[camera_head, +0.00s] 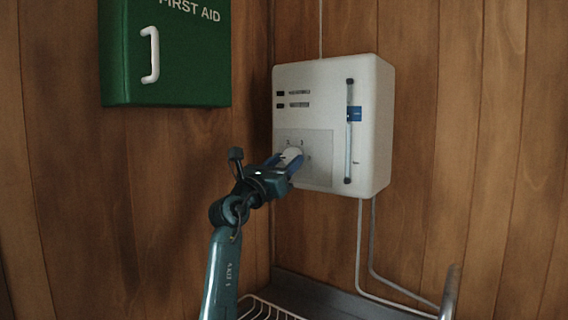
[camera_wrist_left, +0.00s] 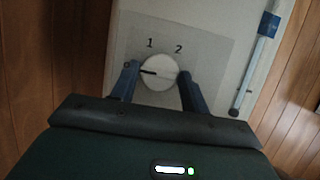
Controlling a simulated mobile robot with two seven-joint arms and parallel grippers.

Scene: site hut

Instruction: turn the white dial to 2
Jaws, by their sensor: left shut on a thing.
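The white dial (camera_wrist_left: 157,72) sits on a pale grey panel of the white heater-like box (camera_head: 345,125) on the wall. In the left wrist view, its short dark pointer line lies on its left side and points left, below the 1. The printed 1 (camera_wrist_left: 150,43) is above the dial and the 2 (camera_wrist_left: 179,49) is above right. My left gripper (camera_head: 286,163) is shut on the dial, with one blue finger on each side of it. In the head view the gripper partly hides the dial (camera_head: 292,153). My right gripper is not in view.
A green first aid cabinet (camera_head: 170,60) with a white handle hangs at upper left. A blue-marked gauge tube (camera_head: 349,140) runs down the box's right side. Pipes (camera_head: 361,240) run below it. A white wire rack (camera_head: 266,309) is at the bottom.

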